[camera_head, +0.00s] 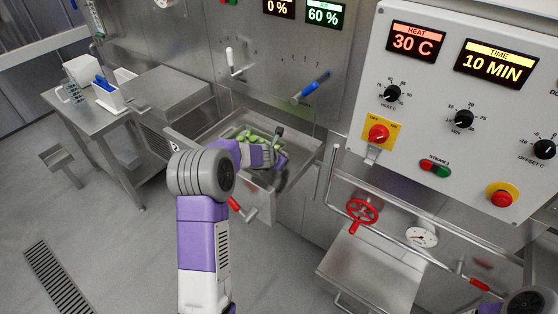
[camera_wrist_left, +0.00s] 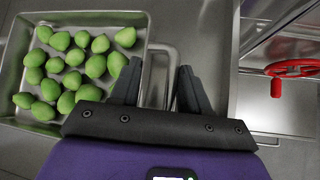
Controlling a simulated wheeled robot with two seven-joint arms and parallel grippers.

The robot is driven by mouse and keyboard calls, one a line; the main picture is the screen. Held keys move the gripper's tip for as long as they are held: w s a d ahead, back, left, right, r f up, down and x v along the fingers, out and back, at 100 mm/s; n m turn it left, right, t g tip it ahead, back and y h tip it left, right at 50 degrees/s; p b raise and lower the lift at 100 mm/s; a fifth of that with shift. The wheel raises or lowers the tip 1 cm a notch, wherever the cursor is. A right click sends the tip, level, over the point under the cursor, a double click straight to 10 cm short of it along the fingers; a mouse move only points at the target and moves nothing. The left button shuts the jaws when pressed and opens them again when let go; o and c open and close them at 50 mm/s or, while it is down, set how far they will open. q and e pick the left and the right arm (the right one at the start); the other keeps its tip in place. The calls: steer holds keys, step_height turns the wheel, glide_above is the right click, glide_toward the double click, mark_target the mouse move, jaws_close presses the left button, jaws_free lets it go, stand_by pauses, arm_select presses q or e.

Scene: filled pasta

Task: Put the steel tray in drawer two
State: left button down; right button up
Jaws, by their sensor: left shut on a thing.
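The steel tray (camera_wrist_left: 147,60) holds several green filled pasta pieces (camera_wrist_left: 75,62) and fills the left of the left wrist view. My left gripper (camera_wrist_left: 158,88) has its fingers on either side of the looped steel handle at the tray's right end and is shut on it. In the head view, the green pieces (camera_head: 244,136) show behind my left wrist, at an open steel drawer (camera_head: 258,198) under the panel. My arm hides part of the tray there, so I cannot tell whether it rests inside the drawer. My right gripper is out of view.
A red valve wheel (camera_head: 362,211) and pipework stand right of the drawer, above a steel lid (camera_head: 365,268). A control panel (camera_head: 455,90) with knobs overhangs at the right. A steel side table (camera_head: 90,115) stands at the left. The floor at front left is open.

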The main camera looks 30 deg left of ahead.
arm_select(q)
steer(key=c, duration=0.5)
jaws_free()
steer(key=shift+s+r, duration=0.4)
steer(key=p+v, duration=0.2)
steer(key=v, duration=0.9)
